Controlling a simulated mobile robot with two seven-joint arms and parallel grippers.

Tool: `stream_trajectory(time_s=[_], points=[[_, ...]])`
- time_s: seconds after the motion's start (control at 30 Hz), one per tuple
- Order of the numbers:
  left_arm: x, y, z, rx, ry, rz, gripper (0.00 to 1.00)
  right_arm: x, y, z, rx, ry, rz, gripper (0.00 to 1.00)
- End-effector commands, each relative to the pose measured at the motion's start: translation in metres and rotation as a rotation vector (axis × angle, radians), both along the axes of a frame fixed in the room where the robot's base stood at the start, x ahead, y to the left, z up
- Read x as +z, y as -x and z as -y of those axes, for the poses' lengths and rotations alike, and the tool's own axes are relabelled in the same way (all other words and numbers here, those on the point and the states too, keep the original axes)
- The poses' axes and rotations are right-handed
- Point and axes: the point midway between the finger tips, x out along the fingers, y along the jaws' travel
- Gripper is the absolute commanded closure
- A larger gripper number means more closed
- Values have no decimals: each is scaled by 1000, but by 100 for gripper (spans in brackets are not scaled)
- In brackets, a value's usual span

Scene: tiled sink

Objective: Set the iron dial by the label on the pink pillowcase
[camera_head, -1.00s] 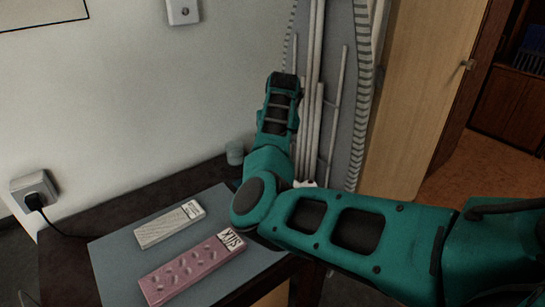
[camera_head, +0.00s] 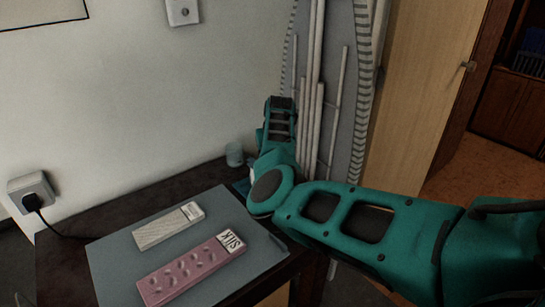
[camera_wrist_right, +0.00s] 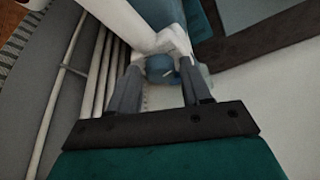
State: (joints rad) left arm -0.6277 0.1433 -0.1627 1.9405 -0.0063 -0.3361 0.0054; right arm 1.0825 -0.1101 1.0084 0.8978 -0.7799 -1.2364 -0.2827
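The pink pillowcase (camera_head: 180,277) lies folded on a grey-blue mat (camera_head: 110,264) in the head view, with a white label (camera_head: 231,241) reading "SILK". In the right wrist view a white iron (camera_wrist_right: 135,28) shows with a round blue dial (camera_wrist_right: 160,67) that bears a small pale mark. My right gripper (camera_wrist_right: 160,82) is open, its two grey fingers apart on either side of the dial. I cannot tell whether they touch it. In the head view my right arm hides its own fingers and most or all of the iron. My left gripper is not in view.
A pale folded cloth (camera_head: 165,230) with a small label lies behind the pillowcase. A small bluish cup (camera_head: 235,155) stands at the table's back corner by the wall. An ironing board (camera_head: 345,85) leans behind my arm. A plugged wall socket (camera_head: 32,192) is at left.

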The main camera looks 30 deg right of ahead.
Motion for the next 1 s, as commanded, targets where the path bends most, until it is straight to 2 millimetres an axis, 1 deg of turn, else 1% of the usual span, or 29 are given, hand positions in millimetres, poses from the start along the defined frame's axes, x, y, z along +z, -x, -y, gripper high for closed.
stream_trajectory(time_s=[0.03,0.07,0.4,0.43,0.57,0.67,0.8,1.0], points=[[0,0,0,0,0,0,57,0,0,0,0,0,0,57],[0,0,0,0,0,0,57,0,0,0,0,0,0,60],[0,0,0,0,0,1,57,0,0,0,0,0,0,93],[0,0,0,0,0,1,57,0,0,0,0,0,0,94],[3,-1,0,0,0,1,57,1,0,0,-15,1,-1,94],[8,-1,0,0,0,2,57,2,0,-1,-63,2,-4,94],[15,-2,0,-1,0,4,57,2,-1,-2,-174,4,-4,94],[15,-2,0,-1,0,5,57,0,-2,-3,-325,3,-2,94]])
